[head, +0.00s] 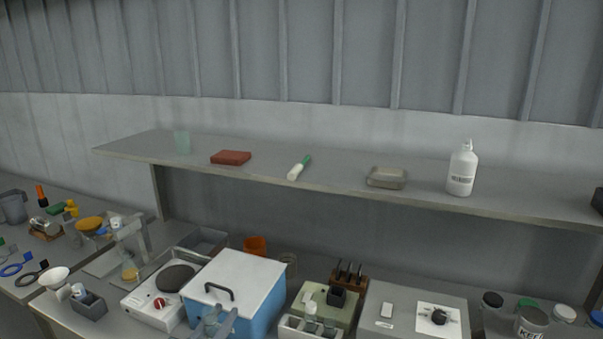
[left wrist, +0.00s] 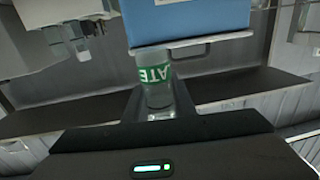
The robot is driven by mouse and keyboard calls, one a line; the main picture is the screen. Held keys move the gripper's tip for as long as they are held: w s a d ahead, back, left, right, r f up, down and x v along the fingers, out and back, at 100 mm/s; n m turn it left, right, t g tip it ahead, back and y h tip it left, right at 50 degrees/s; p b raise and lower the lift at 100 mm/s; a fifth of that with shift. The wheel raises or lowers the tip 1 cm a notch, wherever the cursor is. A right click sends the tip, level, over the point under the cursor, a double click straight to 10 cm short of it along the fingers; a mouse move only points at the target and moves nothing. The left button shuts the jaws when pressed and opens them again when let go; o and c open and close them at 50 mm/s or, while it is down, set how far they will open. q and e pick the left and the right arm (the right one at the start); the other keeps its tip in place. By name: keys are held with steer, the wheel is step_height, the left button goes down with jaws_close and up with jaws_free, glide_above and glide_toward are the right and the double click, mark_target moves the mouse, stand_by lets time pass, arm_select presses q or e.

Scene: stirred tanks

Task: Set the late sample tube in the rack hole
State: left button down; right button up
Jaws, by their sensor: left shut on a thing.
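The late sample tube (left wrist: 155,84) is a clear, pale tube with a green label, of which the letters "ATE" show in the left wrist view. My left gripper (left wrist: 156,112) is shut on it. In the head view the left gripper (head: 212,325) is at the bottom edge, in front of the blue cool box, with the tube small and hard to make out. My right gripper is not in view.
The blue cool box (head: 262,295) with a white lid stands close behind the left gripper. A hotplate (head: 150,305) is to the left. A dark block with black-handled tools (head: 348,274) is behind the rack. A grey shelf (head: 340,184) spans above the bench.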

mark_target(210, 333)
arm_select(q)
steer(key=s+n+y+b, duration=0.1)
steer(key=s, duration=0.2)
steer(key=s+n+y+b, duration=0.1)
steer(key=s+b, duration=0.1)
steer(key=s, duration=0.1)
steer(key=s+r+n+y+b, duration=0.1)
steer(key=s+y, duration=0.1)
steer(key=s, duration=0.1)
steer(key=shift+a+t, duration=0.3)
steer(key=shift+a, duration=0.1)
steer(key=shift+s+a+y, duration=0.15)
steer(key=shift+s+y, duration=0.15)
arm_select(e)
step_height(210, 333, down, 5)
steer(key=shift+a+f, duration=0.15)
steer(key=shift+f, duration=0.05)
arm_select(q)
steer(key=shift+w, duration=0.1)
